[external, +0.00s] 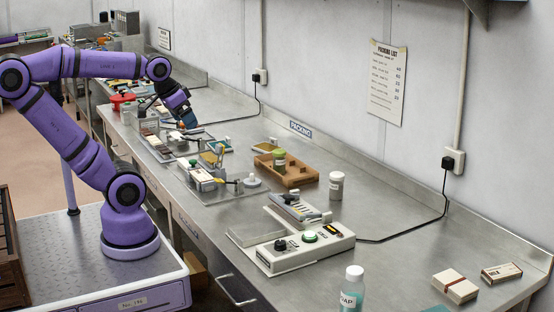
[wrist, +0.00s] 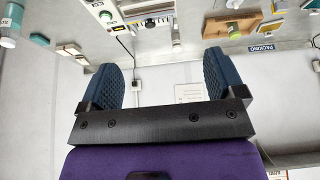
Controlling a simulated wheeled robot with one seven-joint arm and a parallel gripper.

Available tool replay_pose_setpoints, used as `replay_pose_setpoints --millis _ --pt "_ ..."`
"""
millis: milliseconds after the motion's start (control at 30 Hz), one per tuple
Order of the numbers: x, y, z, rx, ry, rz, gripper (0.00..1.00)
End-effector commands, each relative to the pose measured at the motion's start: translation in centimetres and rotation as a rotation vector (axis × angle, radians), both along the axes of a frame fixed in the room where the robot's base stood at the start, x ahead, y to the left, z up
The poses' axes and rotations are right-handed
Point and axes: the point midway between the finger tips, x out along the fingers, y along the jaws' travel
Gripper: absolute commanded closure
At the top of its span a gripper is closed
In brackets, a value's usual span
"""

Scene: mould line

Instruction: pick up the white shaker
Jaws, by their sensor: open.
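In the wrist view, what looks like the shaker (wrist: 149,22) shows small near the top edge, beyond the fingers. My gripper (external: 188,120) is over the far part of the bench, well to the left of the shaker and apart from it. In the wrist view its two blue ribbed fingers (wrist: 172,76) are spread wide with nothing between them.
The wooden tray (external: 287,175) with a green-lidded jar (external: 279,159) stands left of the shaker. A control box (external: 306,248) with a green button is in front. A bottle (external: 352,290) stands nearer the camera. A black cable (external: 405,232) runs behind. Bare bench lies right of the shaker.

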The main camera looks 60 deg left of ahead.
Motion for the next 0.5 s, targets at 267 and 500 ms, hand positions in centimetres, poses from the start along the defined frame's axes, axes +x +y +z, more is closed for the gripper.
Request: replay_pose_setpoints --millis 267,500 --pt "7.7 0.7 2.5 -0.041 0.038 0.117 0.11" --pt "15.8 1.3 3.2 -0.070 0.065 0.241 0.11"
